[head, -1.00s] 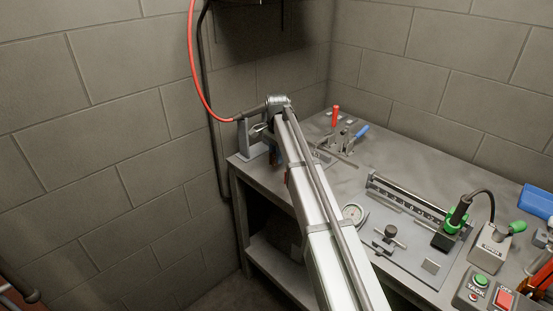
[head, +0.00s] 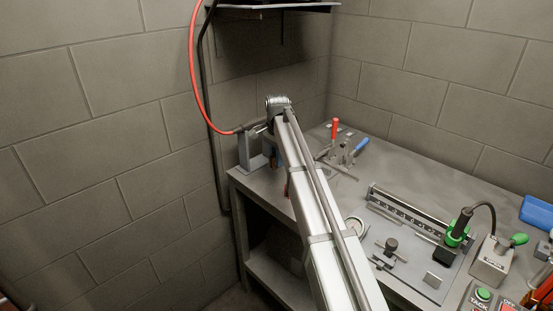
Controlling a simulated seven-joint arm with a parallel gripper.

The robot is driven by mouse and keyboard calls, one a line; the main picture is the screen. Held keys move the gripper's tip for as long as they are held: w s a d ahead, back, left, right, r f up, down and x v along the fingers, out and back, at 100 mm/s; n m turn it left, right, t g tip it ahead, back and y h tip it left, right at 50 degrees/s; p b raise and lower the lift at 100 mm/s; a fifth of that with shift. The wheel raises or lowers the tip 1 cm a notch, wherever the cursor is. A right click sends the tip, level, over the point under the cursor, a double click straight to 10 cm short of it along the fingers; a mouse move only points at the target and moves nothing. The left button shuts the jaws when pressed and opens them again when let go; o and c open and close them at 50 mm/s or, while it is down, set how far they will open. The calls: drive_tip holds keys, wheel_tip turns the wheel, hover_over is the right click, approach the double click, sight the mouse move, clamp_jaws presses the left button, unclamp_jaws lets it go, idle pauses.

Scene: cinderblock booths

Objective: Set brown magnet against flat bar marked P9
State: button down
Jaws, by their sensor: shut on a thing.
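My arm reaches from the bottom edge up to a joint above the bench's back left. My gripper is not visible; the arm may hide it. I cannot pick out the brown magnet. A small reddish-brown patch shows at the arm's left edge by the bench front, too small to identify. No P9 mark is legible, so I cannot tell which piece is the flat bar. Thin grey bars (head: 343,172) lie by the toggle clamps.
The grey bench (head: 400,172) holds toggle clamps with red (head: 335,127) and blue (head: 361,144) handles, a fixture plate (head: 417,272) with a scaled rail (head: 405,210), a dial gauge (head: 355,226), a black-and-green tool (head: 456,233) and a button box (head: 483,297). Block walls close the corner.

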drive_tip(key=w+d+r, duration=0.1)
drive_tip(key=w+d, duration=0.1)
drive_tip(key=d, duration=1.2)
drive_tip(key=shift+w+d+r+n, duration=0.15)
drive_tip(key=shift+w+r+n, duration=0.15)
drive_tip(key=shift+r+n, duration=0.1)
drive_tip(key=shift+f, duration=0.1)
drive_tip(key=shift+f, duration=2.4)
drive_tip(key=shift+f, duration=1.35)
drive_tip(key=c, duration=1.1)
unclamp_jaws()
